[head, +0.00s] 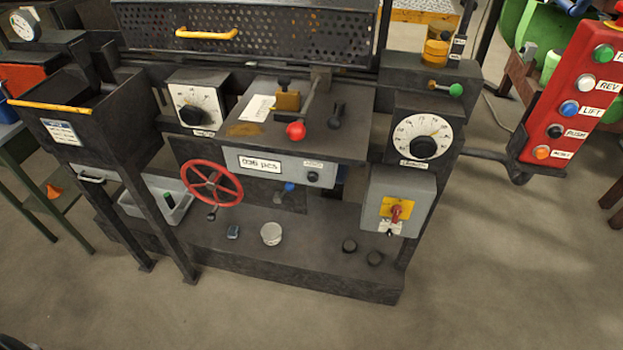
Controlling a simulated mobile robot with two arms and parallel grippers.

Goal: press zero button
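A grey counter box (233,160) sits on the front of the machine, below its dark top plate. Its white display (260,164) reads what looks like "036 pcs". At the right end of the box is a small round black button or knob (313,177), with a small white label (313,164) above it. The label is too small to read, so I cannot confirm it says zero. Neither of my grippers is in view, and nothing touches the counter box.
A red handwheel (212,184) sticks out left of the counter box. A red ball lever (295,131) stands above it. A grey switch box (407,206) and a red push-button panel (570,105) are to the right. The floor in front is clear.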

